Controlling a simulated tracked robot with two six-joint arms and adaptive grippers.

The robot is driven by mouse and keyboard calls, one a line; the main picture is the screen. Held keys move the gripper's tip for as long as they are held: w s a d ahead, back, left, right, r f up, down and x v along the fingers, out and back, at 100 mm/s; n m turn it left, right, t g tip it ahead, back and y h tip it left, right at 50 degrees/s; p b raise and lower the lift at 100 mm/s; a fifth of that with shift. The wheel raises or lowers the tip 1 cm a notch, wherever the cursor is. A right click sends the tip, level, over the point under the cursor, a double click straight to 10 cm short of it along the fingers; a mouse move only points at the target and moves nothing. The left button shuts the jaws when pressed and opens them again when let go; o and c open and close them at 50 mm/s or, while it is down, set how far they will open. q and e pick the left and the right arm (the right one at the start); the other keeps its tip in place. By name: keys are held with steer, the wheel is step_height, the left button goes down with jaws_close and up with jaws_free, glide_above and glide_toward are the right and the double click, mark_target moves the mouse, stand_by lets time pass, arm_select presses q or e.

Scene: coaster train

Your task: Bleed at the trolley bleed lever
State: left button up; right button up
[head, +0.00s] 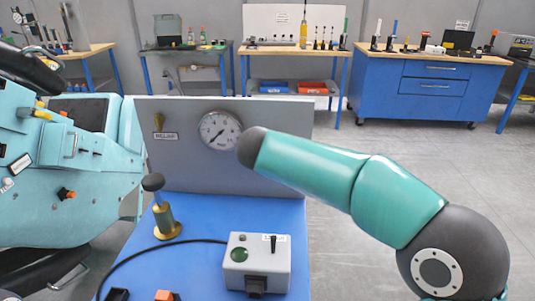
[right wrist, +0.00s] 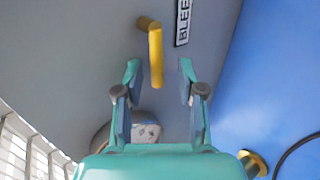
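The yellow bleed lever (head: 159,122) is on the grey upright panel of the trolley, above a small label (head: 165,136). In the right wrist view the lever (right wrist: 155,55) sticks out from the panel beside the label (right wrist: 183,22). My right gripper (right wrist: 158,73) is open, and the lever's end shows between its fingertips. The fingers do not close on it; whether they touch it cannot be told. In the head view my right arm reaches in from the right, but its gripper cannot be made out. My left gripper is not in view.
A round gauge (head: 220,130) is right of the lever. A brass post with a black knob (head: 167,220) and a grey switch box (head: 257,265) with a cable stand on the blue trolley top (head: 215,210). The teal train car (head: 60,180) is close on the left.

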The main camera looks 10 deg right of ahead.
steer(key=shift+s+r, duration=0.1)
steer(key=shift+r, duration=0.05)
steer(key=v, duration=1.1)
steer(key=shift+s+a, duration=0.15)
steer(key=shift+s, duration=0.2)
